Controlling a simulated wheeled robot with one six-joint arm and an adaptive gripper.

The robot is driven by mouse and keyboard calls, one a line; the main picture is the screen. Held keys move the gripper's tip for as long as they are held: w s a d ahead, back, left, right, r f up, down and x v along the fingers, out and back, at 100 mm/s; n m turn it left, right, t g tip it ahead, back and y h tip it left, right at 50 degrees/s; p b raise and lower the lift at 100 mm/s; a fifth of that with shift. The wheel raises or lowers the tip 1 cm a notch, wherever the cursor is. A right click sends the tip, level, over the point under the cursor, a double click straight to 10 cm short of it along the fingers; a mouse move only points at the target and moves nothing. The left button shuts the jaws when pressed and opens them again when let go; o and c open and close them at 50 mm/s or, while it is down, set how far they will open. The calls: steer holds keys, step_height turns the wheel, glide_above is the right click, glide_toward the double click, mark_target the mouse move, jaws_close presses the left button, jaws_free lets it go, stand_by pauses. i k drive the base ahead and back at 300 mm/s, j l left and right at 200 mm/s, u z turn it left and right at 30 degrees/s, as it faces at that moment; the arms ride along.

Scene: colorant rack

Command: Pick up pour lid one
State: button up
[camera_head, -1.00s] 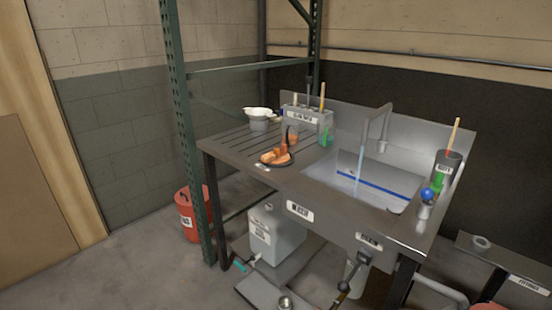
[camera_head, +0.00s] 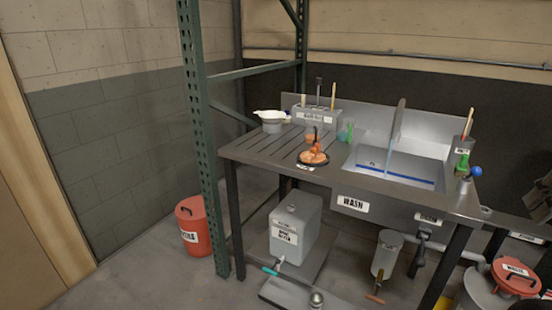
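No label marks pour lid one, and I cannot tell for sure which thing it is. An orange piece with an upright part (camera_head: 314,153) lies on a dark round base on the slatted drainboard (camera_head: 262,150), left of the sink basin; it may be a lid. A pale, wide-rimmed vessel (camera_head: 271,125) stands at the drainboard's back left, and its white top may also be a lid. My gripper is not in view.
The sink basin (camera_head: 395,178) has a tall faucet (camera_head: 396,125). A labelled caddy (camera_head: 318,116) stands behind the drainboard. A green rack post (camera_head: 205,140) rises at the table's left. A grey jug (camera_head: 294,228) sits below.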

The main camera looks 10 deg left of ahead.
mark_target(315, 156)
steer(key=i+j, duration=0.1)
steer(key=j, duration=0.35)
steer(key=i+j, duration=0.1)
steer(key=j, duration=0.35)
steer(key=i+j, duration=0.1)
steer(key=j, duration=0.35)
steer(key=i+j+z, duration=0.1)
steer(key=j, duration=0.3)
steer(key=i+j, duration=0.3)
steer(key=i, duration=0.2)
steer(key=i+j, duration=0.3)
steer(key=i, duration=0.2)
